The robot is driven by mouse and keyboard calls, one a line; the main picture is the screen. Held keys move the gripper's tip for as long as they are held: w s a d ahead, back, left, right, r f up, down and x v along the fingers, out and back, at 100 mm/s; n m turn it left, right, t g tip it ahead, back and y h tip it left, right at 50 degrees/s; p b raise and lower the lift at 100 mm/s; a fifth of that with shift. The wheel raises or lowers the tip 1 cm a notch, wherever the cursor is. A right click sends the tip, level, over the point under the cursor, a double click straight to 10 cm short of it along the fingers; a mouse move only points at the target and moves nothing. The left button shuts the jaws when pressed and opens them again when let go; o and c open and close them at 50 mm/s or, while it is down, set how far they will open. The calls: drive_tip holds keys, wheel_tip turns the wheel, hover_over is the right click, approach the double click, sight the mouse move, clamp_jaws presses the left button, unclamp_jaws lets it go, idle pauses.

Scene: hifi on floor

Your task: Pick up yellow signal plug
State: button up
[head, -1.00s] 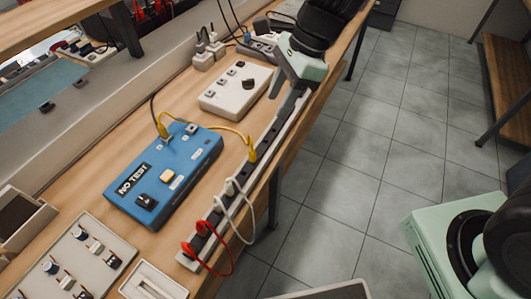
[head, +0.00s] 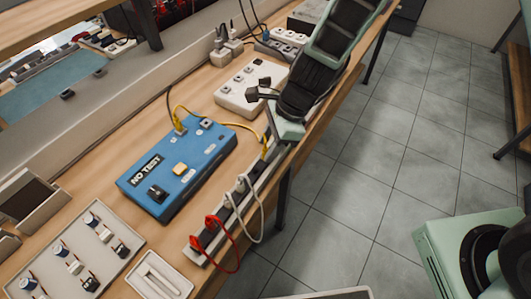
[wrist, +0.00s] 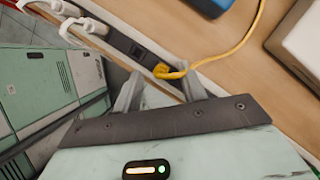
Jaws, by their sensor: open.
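The yellow signal plug (head: 264,147) sits in the long power strip (head: 232,205) along the bench's front edge. Its yellow cable runs to the blue box (head: 180,165). In the wrist view the yellow plug (wrist: 166,71) shows just beyond and between my two fingers. My gripper (head: 272,128) is above the strip beside the plug, and partly hides that end of the strip in the head view. In the wrist view my gripper (wrist: 160,88) is open, with nothing seen held between its fingers.
White plugs (head: 238,187) and red plugs (head: 205,230) sit further along the same strip, with looping cables. A white switch box (head: 248,90) stands behind. A tray of small parts (head: 75,250) is at lower left.

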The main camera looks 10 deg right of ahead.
drive_tip(key=shift+x, duration=1.25)
clamp_jaws()
drive_tip(key=shift+r, duration=0.1)
